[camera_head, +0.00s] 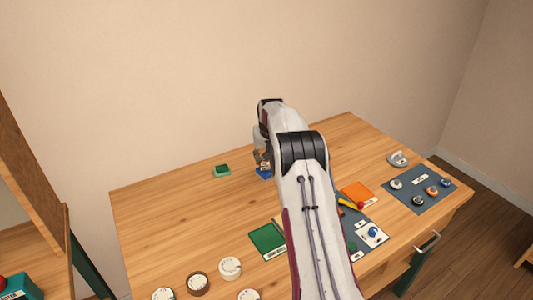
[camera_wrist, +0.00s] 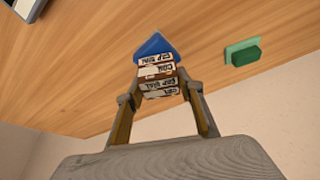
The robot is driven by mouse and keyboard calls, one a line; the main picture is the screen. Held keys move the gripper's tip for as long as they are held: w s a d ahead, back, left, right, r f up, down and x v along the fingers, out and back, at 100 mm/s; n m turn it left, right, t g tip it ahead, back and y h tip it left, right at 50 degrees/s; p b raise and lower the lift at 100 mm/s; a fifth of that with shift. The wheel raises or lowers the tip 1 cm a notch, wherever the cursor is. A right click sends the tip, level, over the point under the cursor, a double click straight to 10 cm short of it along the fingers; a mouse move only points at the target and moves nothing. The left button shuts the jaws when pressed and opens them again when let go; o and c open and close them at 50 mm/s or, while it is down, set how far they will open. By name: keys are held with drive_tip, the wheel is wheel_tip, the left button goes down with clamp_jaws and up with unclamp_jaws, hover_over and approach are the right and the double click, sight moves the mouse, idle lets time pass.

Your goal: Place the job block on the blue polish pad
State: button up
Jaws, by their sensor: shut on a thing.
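My gripper (camera_wrist: 161,88) points down near the back of the wooden table and is shut on the job block (camera_wrist: 160,72). The block has white and brown bands with dark lettering. The blue polish pad (camera_wrist: 153,45) shows directly beyond the block, partly covered by it. In the head view the blue pad (camera_head: 264,174) lies under my gripper (camera_head: 262,162), and my arm hides part of this area. I cannot tell whether the block touches the pad.
A green pad with a green block (camera_head: 221,170) lies left of the blue pad. A green card (camera_head: 267,239), an orange card (camera_head: 358,192) and a dark mat with several dials (camera_head: 421,186) lie nearer the front and right. The table's back left is clear.

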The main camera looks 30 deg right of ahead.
drive_tip(key=shift+f, duration=0.35)
drive_tip(key=shift+f, duration=0.1)
drive_tip(key=o, duration=1.1)
drive_tip(key=shift+s+r, duration=0.1)
drive_tip(key=shift+r, duration=0.4)
drive_tip(key=v, duration=1.1)
drive_tip(key=shift+s+a, duration=0.1)
drive_tip(key=shift+s, duration=0.1)
drive_tip(key=shift+r, duration=0.1)
